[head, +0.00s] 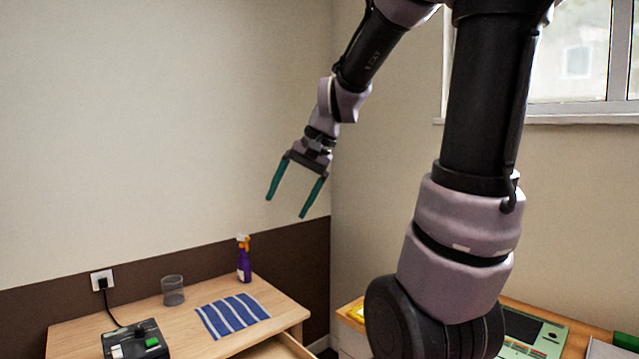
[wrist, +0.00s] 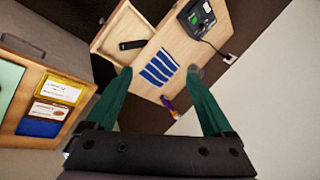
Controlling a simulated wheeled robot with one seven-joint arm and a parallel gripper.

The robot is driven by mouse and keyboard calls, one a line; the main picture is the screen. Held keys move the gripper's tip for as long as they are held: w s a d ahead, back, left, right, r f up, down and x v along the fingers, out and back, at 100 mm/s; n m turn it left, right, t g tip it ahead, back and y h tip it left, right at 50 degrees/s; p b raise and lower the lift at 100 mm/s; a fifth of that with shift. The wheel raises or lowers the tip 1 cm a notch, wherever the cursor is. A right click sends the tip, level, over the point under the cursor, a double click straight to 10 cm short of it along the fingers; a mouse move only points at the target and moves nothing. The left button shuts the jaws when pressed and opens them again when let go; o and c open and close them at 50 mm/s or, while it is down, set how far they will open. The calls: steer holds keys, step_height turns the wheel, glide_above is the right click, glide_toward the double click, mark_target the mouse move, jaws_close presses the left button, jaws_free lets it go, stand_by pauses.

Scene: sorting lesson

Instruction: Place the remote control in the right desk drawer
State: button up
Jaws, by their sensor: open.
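My gripper (head: 286,207) is open and empty, high above the desk in the head view. Its two green fingers frame the lower part of the wrist view (wrist: 160,72). The dark remote control (wrist: 132,44) shows in the wrist view and appears to lie inside a pulled-out desk drawer (wrist: 104,40), near the desk's edge. My gripper is well away from it. In the head view only a strip of the open drawer (head: 291,345) shows at the bottom, and the remote is not visible there. I cannot tell whether another drawer exists.
The wooden desk (head: 185,318) carries a striped blue cloth (head: 232,315), a grey cup (head: 173,291), a purple spray bottle (head: 244,262) and a black device with a green button (head: 135,340). Another wooden surface with colored cards (wrist: 60,88) stands at left in the wrist view.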

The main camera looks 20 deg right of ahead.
steer(key=s+d+r+n+t+h, duration=0.2)
steer(key=s+r+t, duration=0.1)
steer(key=s, duration=0.7)
steer(key=shift+d+r, duration=0.2)
steer(key=shift+r, duration=0.55)
steer(key=shift+s, duration=0.1)
